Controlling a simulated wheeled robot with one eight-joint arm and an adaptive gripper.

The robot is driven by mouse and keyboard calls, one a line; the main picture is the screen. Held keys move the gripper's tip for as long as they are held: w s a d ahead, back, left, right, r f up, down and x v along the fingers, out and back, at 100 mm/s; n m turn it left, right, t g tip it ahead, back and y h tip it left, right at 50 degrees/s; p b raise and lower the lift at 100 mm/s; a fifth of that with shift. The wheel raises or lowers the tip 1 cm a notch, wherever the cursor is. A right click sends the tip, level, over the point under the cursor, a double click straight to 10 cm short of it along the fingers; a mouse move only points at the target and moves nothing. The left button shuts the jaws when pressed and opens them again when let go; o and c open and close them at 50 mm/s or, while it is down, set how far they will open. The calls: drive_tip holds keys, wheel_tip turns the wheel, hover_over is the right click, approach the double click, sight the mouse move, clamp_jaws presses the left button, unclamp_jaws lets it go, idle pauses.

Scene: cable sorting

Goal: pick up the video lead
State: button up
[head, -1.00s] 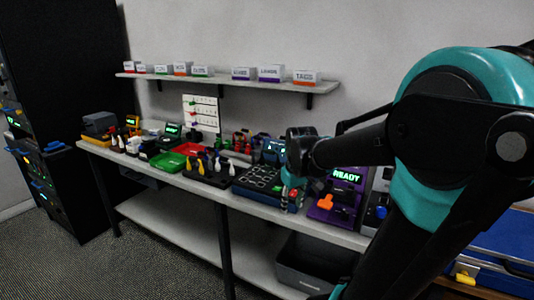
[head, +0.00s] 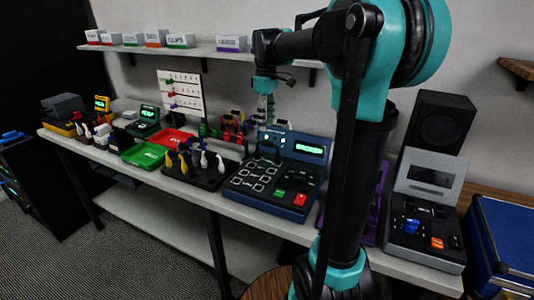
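My gripper (head: 268,118) hangs pointing down above the back of the blue console (head: 272,204), with its wrist level with the wall shelf. Its fingers are small and dark here, and I cannot tell whether they are open or shut, or whether they hold anything. I cannot single out the video lead. Several small coloured connectors (head: 233,127) stand at the back of the bench, left of my gripper. My own arm hides part of the bench to the right.
The bench (head: 240,211) also carries a green tray (head: 143,156), a red tray (head: 171,140), a purple unit (head: 375,208) and a grey unit (head: 427,212). A pegboard (head: 181,93) stands behind. The wall shelf (head: 215,54) holds labelled boxes. A blue chest (head: 502,240) is at right.

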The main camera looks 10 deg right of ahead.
sight(267, 146)
wheel_tip(267, 146, down, 6)
drive_tip(key=shift+s+d+f, duration=0.1)
drive_tip(key=shift+s+f, duration=0.1)
drive_tip(key=shift+f, duration=1.35)
drive_tip(key=shift+s+f, duration=0.15)
drive_tip(key=shift+f, duration=1.4)
clamp_jaws()
